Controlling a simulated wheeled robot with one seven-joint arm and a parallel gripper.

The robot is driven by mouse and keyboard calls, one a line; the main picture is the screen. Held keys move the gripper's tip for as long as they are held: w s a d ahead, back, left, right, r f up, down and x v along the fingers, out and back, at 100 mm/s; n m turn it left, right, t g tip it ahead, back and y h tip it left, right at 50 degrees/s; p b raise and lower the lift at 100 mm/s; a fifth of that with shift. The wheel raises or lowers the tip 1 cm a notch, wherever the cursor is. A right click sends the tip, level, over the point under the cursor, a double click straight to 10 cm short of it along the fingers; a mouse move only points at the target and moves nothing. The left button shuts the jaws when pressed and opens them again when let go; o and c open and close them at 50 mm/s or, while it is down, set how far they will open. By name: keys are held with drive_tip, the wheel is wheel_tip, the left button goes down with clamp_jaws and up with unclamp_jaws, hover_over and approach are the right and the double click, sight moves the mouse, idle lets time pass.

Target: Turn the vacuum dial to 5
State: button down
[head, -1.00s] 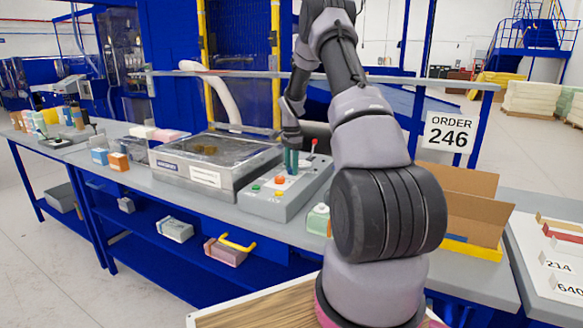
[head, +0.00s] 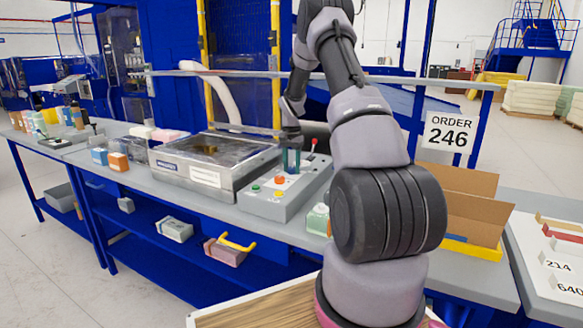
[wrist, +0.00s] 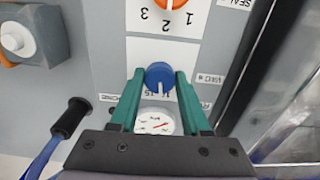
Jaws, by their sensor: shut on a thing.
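My gripper (wrist: 160,73) is shut on a round blue dial (wrist: 159,78), with one green finger on each side of it. The dial's white mark points down in the wrist view, towards small numbers that the gripper partly hides. A white gauge with a red needle (wrist: 155,123) lies just below the dial, between the fingers and partly covered. In the head view my gripper (head: 290,168) points down at the grey control panel (head: 258,206) and hides the blue dial. The dial's small labels are too upside down and blurred to read surely.
An orange dial (wrist: 172,3) with numbers sits above the blue one in the wrist view.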

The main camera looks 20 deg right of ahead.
sight(292, 168)
drive_tip(key=n, duration=0.5)
drive_tip(key=shift+n, duration=2.5)
drive_tip(key=shift+d, duration=0.1)
drive_tip(key=shift+c, duration=1.8)
unclamp_jaws()
wheel_tip(292, 168, up, 11)
drive_tip(key=shift+f, duration=0.1)
